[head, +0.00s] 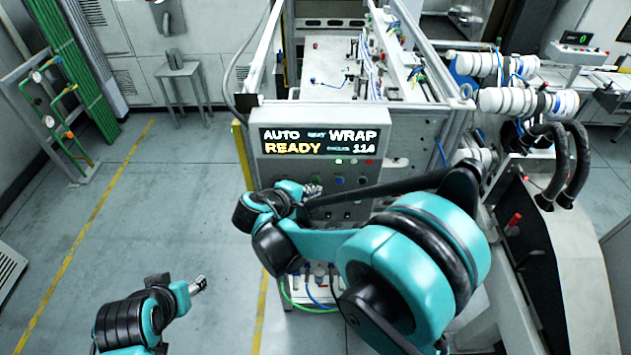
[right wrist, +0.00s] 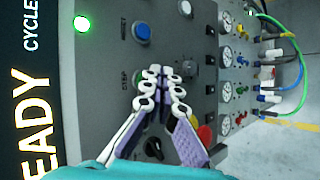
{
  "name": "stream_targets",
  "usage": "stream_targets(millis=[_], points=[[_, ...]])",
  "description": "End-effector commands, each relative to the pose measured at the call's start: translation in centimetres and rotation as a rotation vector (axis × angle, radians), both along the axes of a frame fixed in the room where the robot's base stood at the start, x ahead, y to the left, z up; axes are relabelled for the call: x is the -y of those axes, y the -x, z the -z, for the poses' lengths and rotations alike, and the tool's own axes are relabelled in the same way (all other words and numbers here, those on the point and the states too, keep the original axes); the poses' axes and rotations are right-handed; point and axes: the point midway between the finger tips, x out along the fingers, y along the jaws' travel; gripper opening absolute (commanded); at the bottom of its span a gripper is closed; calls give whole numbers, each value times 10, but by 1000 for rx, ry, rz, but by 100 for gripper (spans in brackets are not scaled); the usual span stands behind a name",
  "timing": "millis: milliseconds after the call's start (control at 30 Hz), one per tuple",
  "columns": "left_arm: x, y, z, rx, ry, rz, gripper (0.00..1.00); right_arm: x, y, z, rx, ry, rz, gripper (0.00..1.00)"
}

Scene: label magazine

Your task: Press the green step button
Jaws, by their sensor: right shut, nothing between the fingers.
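The grey control panel (head: 283,172) stands ahead, with a lit display (head: 318,141) reading AUTO, WRAP and READY. In the right wrist view, a green button (right wrist: 137,77) shows just left of my right gripper's fingertips, partly hidden by them. My right gripper (right wrist: 163,76) is shut and empty, close in front of the panel; I cannot tell whether it touches.
Near the fingertips are a blue button (right wrist: 141,32), a black selector knob (right wrist: 153,149), a red button (right wrist: 204,132) and a lit green lamp (right wrist: 82,24). Gauges and hoses (right wrist: 228,92) lie to the right in the wrist view.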

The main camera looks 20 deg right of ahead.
Motion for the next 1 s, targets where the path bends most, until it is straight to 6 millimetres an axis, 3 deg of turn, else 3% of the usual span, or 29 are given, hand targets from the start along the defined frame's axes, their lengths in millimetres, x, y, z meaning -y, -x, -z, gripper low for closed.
stream_targets(millis=[1000], points=[[0,0,4,0,0,0,50,3,-10,0,0,0,0,0]])
